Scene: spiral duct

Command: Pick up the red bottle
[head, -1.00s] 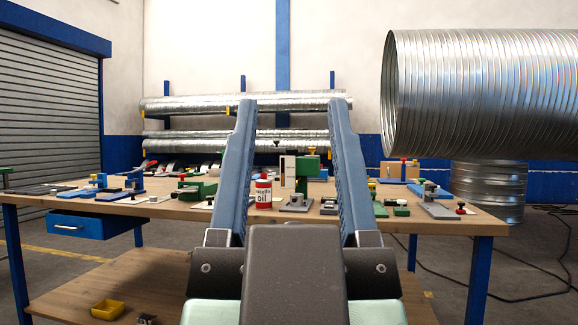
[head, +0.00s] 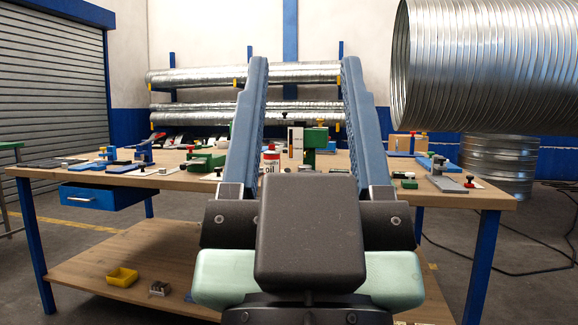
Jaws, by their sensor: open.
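The red bottle (head: 271,160) is a small red and white can with "oil" lettering, standing on the wooden workbench (head: 400,185). It shows between the fingers of my gripper (head: 305,62), close to the left finger, and its lower part is hidden behind the gripper body. My gripper is open and empty, its two blue fingers pointing up and away from me. It is in front of the bottle and not touching it, as far as I can tell.
Green clamp tools (head: 316,138) stand just right of the bottle. Several other tools are spread over the bench. A blue drawer (head: 95,196) hangs under its left side. A large spiral duct (head: 490,65) is at upper right.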

